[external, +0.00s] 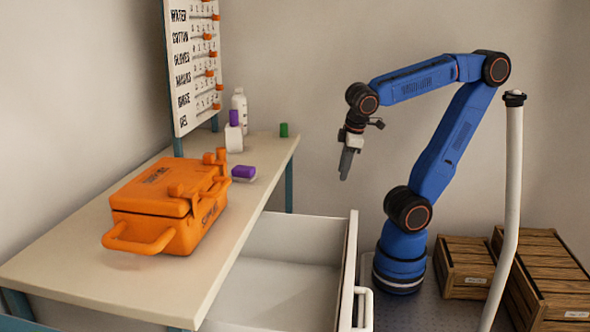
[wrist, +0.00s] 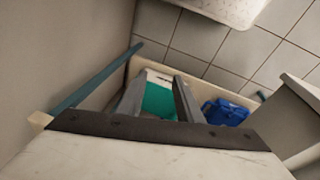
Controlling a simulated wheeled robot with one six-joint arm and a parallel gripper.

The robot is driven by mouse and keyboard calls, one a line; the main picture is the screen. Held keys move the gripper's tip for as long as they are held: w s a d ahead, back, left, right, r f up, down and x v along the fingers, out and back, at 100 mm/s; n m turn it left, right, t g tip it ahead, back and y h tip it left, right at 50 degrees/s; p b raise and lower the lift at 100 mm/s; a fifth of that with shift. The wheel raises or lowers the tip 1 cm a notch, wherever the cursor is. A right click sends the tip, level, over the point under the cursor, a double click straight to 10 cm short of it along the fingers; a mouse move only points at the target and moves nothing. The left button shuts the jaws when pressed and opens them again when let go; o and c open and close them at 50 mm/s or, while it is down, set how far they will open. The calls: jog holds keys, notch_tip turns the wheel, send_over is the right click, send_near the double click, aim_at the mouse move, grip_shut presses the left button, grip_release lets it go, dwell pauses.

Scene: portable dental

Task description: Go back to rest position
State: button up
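My gripper (external: 345,175) hangs pointing down at the end of my raised blue arm, in the air beyond the right edge of the worktop. In the wrist view my gripper (wrist: 162,76) has its two grey fingers apart, with nothing held between them. Below and beyond the fingers is a pale bin with a green thing (wrist: 158,101) and a blue thing (wrist: 226,111) in it. I cannot tell what these two are.
An orange case (external: 165,205) stands on the worktop (external: 60,262), with a purple-and-white item (external: 243,173), a white bottle (external: 240,104) and a green item (external: 284,130) behind. A white drawer (external: 290,285) is open. Wooden crates (external: 465,268) and a white post (external: 510,190) stand right.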

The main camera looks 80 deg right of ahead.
jog(key=shift+s+d+f+m+t+y, duration=0.1)
jog(key=shift+s+d+m+t+y, duration=0.3)
jog(key=shift+d, duration=0.45)
jog(key=shift+s+d+f+m+t+y, duration=0.1)
jog(key=shift+s+d+m+t+y, duration=0.25)
jog(key=shift+d, duration=0.55)
jog(key=shift+s+d+m+t+y, duration=0.15)
jog(key=shift+d+m+t, duration=0.1)
jog(key=shift+d+t, duration=0.45)
